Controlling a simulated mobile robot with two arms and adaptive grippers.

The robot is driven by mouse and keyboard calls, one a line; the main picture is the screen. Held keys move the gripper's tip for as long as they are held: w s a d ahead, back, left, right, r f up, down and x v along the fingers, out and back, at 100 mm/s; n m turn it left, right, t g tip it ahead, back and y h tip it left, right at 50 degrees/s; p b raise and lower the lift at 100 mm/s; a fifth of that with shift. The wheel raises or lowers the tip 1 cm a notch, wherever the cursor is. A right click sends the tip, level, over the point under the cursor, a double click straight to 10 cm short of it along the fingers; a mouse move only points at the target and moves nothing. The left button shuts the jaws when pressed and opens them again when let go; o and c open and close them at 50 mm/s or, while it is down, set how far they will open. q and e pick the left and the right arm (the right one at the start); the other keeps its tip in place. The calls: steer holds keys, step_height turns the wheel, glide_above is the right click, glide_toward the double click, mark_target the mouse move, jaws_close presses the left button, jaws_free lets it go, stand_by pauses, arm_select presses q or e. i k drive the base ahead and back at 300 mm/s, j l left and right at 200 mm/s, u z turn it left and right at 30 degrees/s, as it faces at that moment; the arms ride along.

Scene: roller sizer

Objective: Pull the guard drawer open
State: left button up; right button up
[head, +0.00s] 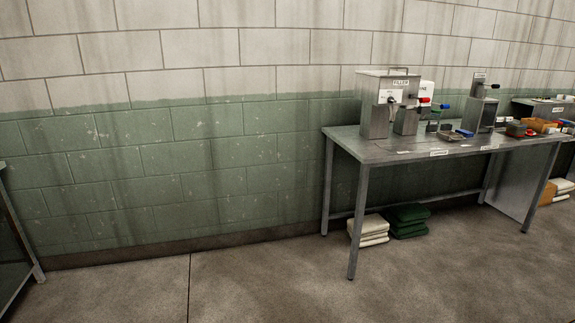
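I cannot make out the guard drawer or a roller sizer in the head view. A metal workbench (405,149) stands against the wall at the right, with several machines on it. The nearest is a boxy steel machine with a top handle and a label that seems to read "FILLER" (375,118). Neither of my grippers shows in the view.
White folded sacks (370,230) and green folded ones (407,221) lie under the bench. Part of another metal frame (20,235) stands at the left edge. The concrete floor between them is clear. A block wall (180,150) closes the back.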

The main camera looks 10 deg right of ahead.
mark_target(483, 128)
steer(key=i+l+z, duration=0.15)
steer(key=i+z, duration=0.65)
steer(key=i+j+z, duration=0.1)
steer(key=i+z, duration=0.25)
steer(key=i, duration=0.25)
steer(key=i+j+z, duration=0.25)
steer(key=i+z, duration=0.55)
steer(key=i, duration=1.55)
steer(key=l, duration=0.1)
